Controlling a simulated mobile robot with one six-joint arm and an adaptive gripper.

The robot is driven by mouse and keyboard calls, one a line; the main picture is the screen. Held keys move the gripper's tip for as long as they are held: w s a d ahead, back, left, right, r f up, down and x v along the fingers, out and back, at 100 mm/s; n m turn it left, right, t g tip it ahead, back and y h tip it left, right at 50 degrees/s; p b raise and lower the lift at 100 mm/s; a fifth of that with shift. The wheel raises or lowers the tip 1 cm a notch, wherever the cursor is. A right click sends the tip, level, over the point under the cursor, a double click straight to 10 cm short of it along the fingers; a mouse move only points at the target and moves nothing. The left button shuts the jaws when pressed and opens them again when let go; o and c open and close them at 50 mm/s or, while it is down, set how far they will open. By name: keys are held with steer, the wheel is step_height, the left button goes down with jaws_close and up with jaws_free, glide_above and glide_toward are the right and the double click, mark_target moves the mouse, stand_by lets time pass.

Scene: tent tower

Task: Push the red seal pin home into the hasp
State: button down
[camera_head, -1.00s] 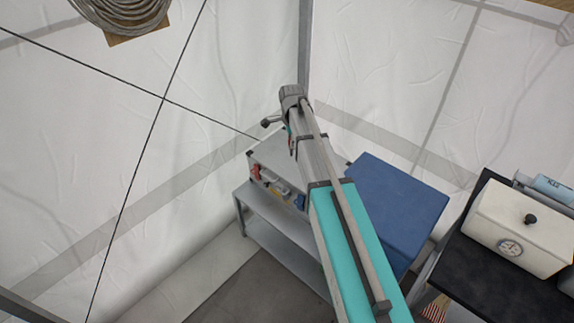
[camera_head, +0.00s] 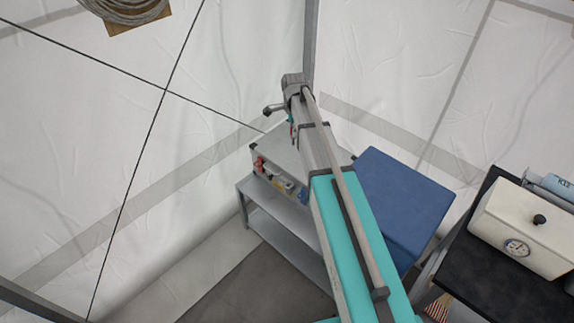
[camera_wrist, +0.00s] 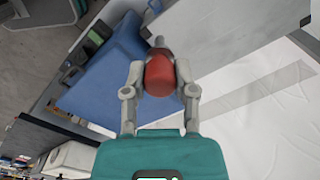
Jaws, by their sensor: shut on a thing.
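The red seal pin (camera_wrist: 160,75) is between the two fingers of my gripper (camera_wrist: 160,82) in the wrist view. My gripper is shut on its thick red body, and a grey tip (camera_wrist: 158,42) points away from the gripper. The pin appears clear of any surface, but its distance from things behind it is hard to judge. In the head view my arm covers most of the gripper, and the pin cannot be made out clearly. I cannot identify the hasp in either view.
A grey shelf unit (camera_head: 285,222) stands in the tent corner, with small red and grey items on its upper part. A blue box (camera_head: 405,195) is right of it. A black table (camera_head: 490,260) with a cream gauge box (camera_head: 525,228) stands at the right. Bare floor lies in front.

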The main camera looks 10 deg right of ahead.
steer(key=w+f+b, duration=0.2)
steer(key=f+b, duration=0.9)
steer(key=w+f+n+b, duration=0.1)
steer(key=w+f+b, duration=0.1)
steer(key=f+b, duration=0.9)
steer(key=shift+w+a+f+b, duration=0.35)
steer(key=shift+w+f, duration=0.05)
steer(key=shift+f, duration=0.1)
steer(key=shift+f, duration=0.15)
steer(key=shift+w+f+b, duration=0.1)
steer(key=shift+f+b, duration=2.65)
steer(key=shift+b, duration=0.1)
steer(key=shift+f+b, duration=2.4)
steer(key=shift+b, duration=0.05)
